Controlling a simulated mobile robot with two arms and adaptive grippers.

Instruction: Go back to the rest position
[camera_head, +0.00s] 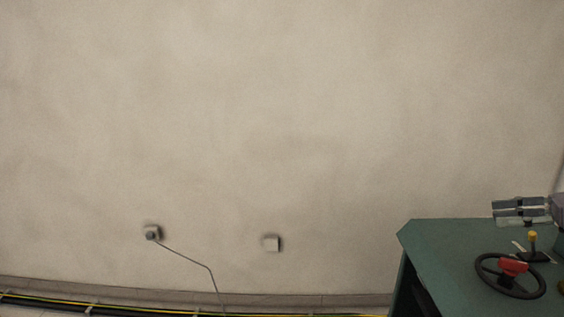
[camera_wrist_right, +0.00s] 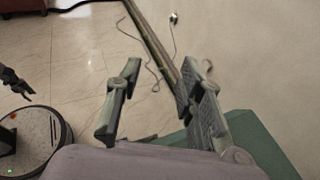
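My right gripper (camera_head: 508,210) shows at the right edge of the head view, above the teal console top (camera_head: 430,250). It points left, with its arm cut off by the frame edge. In the right wrist view its two fingers (camera_wrist_right: 160,100) stand wide apart with nothing between them, so it is open and empty. A dark jointed piece (camera_wrist_right: 14,84) at the left edge of the wrist view may be my left gripper. It is too small and cut off to tell its state. The left gripper does not show in the head view.
A plain wall (camera_head: 250,120) fills the background, with two small boxes (camera_head: 152,233) (camera_head: 272,243). Tiled floor (camera_wrist_right: 85,60) lies open left of the right gripper.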

